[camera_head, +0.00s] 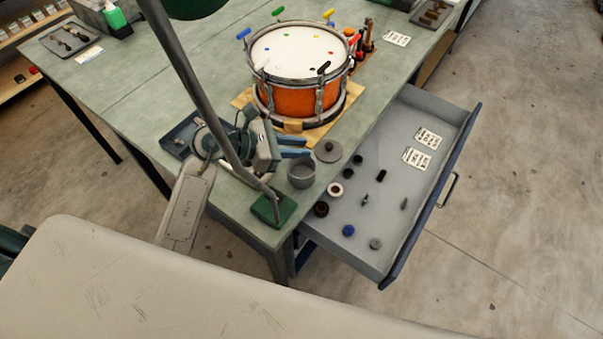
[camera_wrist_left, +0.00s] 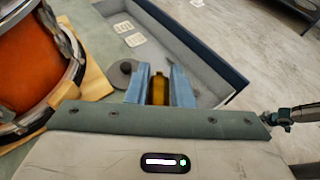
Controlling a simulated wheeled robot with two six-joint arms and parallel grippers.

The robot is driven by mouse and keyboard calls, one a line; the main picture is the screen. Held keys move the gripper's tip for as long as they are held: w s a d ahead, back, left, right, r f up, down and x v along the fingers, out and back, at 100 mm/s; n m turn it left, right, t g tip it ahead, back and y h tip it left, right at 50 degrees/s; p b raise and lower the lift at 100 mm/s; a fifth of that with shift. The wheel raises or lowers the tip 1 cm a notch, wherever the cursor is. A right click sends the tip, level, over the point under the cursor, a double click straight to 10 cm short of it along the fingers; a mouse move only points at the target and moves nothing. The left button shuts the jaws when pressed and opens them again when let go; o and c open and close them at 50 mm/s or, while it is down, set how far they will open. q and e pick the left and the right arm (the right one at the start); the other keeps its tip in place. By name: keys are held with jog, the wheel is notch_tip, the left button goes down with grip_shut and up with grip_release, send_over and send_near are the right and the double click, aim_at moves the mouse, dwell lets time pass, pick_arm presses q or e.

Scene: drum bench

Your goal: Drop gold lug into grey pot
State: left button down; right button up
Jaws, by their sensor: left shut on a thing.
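My left gripper (camera_head: 296,147) is over the bench edge, its blue fingers pointing right, just behind and above the grey pot as the head view shows it. In the left wrist view my left gripper (camera_wrist_left: 158,84) is shut on the gold lug (camera_wrist_left: 158,91), which stands between the fingers. I cannot make out the lug in the head view. The grey pot (camera_head: 301,174) is open-topped and stands on the bench corner. I cannot make out the pot in the wrist view. My right gripper is not in view.
A grey round lid (camera_head: 328,151) lies beside the pot. The green lamp base (camera_head: 273,208) and its slanted pole stand close to my left arm. An orange drum (camera_head: 296,75) stands behind. The open drawer (camera_head: 400,190) holds several small parts.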

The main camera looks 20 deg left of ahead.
pick_arm(q)
jog(key=shift+f, duration=0.35)
jog(key=c, duration=1.2)
grip_release()
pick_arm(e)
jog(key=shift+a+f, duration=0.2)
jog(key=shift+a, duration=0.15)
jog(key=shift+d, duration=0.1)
pick_arm(q)
jog(key=shift+a, duration=0.1)
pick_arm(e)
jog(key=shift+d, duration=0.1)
